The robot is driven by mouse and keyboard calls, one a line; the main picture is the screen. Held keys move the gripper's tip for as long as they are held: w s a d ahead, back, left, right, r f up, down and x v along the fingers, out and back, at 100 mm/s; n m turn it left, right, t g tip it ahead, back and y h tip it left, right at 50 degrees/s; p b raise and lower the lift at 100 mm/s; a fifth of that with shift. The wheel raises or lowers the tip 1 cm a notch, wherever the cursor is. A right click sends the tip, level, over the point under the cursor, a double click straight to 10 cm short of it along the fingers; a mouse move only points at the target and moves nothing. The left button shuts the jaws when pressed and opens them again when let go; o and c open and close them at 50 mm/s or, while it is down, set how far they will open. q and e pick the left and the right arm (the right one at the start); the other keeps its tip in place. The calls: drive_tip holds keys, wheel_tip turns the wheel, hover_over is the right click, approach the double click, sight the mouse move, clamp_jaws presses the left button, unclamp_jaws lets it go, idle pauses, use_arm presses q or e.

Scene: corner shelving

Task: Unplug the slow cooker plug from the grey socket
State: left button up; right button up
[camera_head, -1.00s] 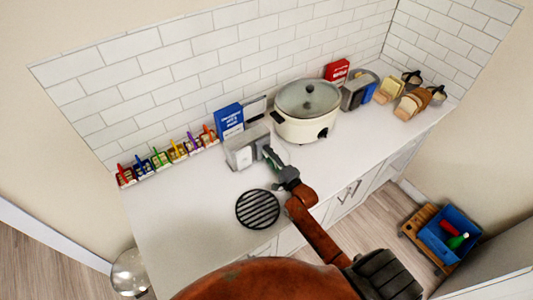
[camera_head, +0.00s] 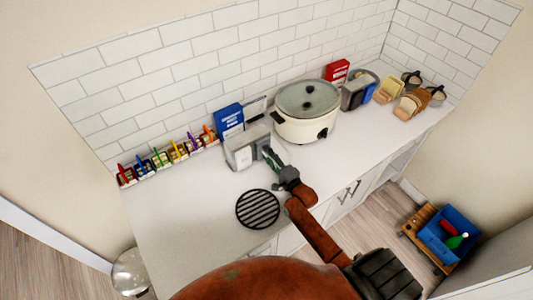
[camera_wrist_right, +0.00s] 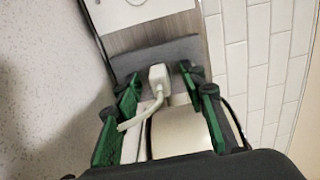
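The slow cooker (camera_head: 306,128), cream with a glass lid, stands on the counter by the tiled wall. A grey socket box (camera_head: 243,150) stands to its left. In the right wrist view a white plug (camera_wrist_right: 158,76) sits against the grey socket face (camera_wrist_right: 155,53), its white cable curving down to the left. My right gripper (camera_head: 268,155) is at the right side of the socket box. In the right wrist view its green fingers (camera_wrist_right: 160,80) are open, one on each side of the plug, with gaps visible. My left gripper is not in view.
A black round grate (camera_head: 258,209) lies on the counter in front. A blue box (camera_head: 229,119) stands behind the socket box, and small colourful jars (camera_head: 165,158) line the wall at left. A toaster (camera_head: 357,94) stands right of the cooker. The front-left counter is clear.

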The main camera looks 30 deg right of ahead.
drive_tip(key=shift+c, duration=0.2)
clamp_jaws()
idle(0.5)
drive_tip(key=shift+s, duration=0.15)
drive_tip(key=shift+s+d+p, duration=0.15)
drive_tip(key=shift+s+p, duration=0.6)
drive_tip(key=shift+s, duration=0.7)
drive_tip(key=shift+s+d+p, duration=0.1)
drive_tip(key=shift+s+p, duration=0.65)
drive_tip(key=shift+s, duration=0.65)
